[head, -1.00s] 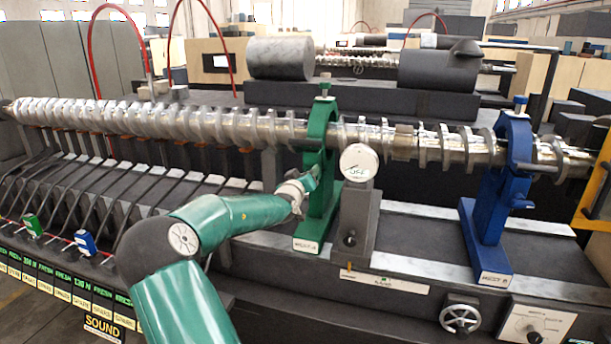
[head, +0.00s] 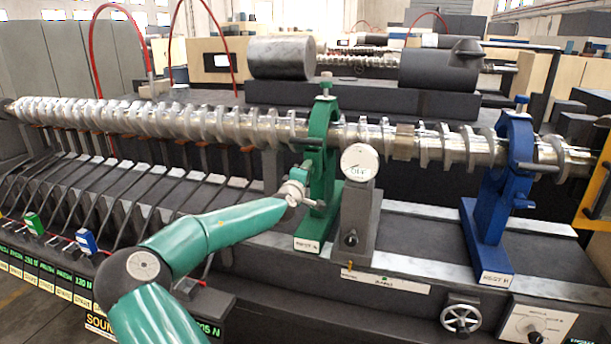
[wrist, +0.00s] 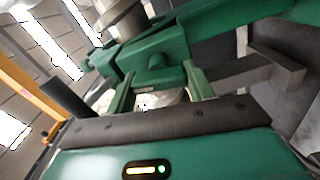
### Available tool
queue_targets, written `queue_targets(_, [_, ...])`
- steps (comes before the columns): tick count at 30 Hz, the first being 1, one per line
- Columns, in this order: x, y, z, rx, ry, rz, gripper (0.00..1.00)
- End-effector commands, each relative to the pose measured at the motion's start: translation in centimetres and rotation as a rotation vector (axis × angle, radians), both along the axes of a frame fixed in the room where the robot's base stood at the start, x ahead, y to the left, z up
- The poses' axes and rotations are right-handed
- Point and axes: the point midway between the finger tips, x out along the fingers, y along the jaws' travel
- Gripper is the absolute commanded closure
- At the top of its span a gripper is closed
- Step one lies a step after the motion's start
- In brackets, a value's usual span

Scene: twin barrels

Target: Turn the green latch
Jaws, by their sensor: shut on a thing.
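The green rest (head: 330,150) stands upright around the shaft. Its green latch (wrist: 158,52) is a stubby green part with a rounded knob in the wrist view. My gripper (wrist: 160,80) is shut on the green latch, with one finger on each side of it. In the head view my gripper (head: 306,191) is at the left side of the green rest, below the shaft. The fingers and the latch overlap there, so the latch's exact angle is hard to tell.
A round gauge (head: 359,163) on a grey post stands close to the right of the green rest. The lobed metal shaft (head: 190,121) runs across above. A blue rest (head: 489,205) stands farther right. A handwheel (head: 460,318) is on the front panel.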

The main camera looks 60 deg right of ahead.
Motion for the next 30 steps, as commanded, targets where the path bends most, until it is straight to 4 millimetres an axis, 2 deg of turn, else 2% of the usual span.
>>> queue_targets(9, [-0.09,0.00,-0.18,-0.021,0.149,-0.003,0.70])
queue_targets(26, [-0.16,-0.02,-0.14,-0.026,0.183,-0.003,0.70])
queue_targets(27, [-0.17,-0.04,-0.14,-0.026,0.183,-0.003,0.43])
queue_targets(30, [-0.14,-0.03,-0.13,-0.027,0.183,-0.003,0.25])
